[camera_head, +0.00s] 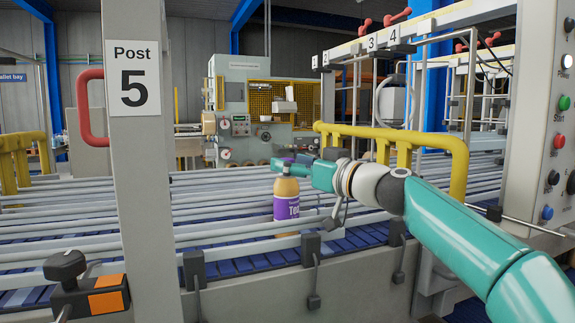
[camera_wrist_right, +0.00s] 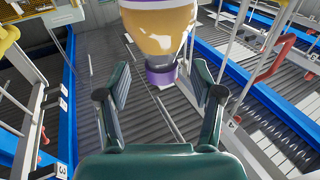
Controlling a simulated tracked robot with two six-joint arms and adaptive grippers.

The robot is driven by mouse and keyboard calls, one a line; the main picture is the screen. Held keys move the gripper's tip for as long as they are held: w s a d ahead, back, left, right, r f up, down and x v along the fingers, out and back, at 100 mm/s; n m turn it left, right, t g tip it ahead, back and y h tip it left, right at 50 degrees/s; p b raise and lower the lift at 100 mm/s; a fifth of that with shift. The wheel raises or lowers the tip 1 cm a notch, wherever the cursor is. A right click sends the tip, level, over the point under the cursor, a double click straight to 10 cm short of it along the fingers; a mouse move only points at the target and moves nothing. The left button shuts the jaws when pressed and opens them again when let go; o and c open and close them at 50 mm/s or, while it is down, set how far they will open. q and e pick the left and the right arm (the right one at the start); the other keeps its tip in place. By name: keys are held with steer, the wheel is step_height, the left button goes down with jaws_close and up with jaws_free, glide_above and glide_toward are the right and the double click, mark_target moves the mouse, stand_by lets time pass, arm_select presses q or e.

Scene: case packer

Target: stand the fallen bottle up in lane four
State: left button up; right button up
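The bottle (camera_head: 287,207) is amber with a purple label and stands upright among the guide rails of a conveyor lane in the head view. I cannot tell the lane's number. My right gripper (camera_head: 300,168) reaches in from the right at the height of the bottle's neck and hides part of its top. In the right wrist view the bottle (camera_wrist_right: 160,30) shows at the top with its purple cap (camera_wrist_right: 161,74) pointing down the picture. The fingers of my right gripper (camera_wrist_right: 160,75) are spread apart, with the cap in the gap. Contact cannot be told. My left gripper is out of view.
Grey guide rails (camera_head: 220,222) run across blue conveyor belting. A grey post marked 5 (camera_head: 137,200) stands left. A yellow tubular guard (camera_head: 455,150) and a control panel (camera_head: 545,120) stand right. A black knob clamp (camera_head: 66,267) is at lower left.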

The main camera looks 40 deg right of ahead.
steer(key=b+v, duration=0.4)
steer(key=v, duration=0.8)
steer(key=shift+b, duration=0.35)
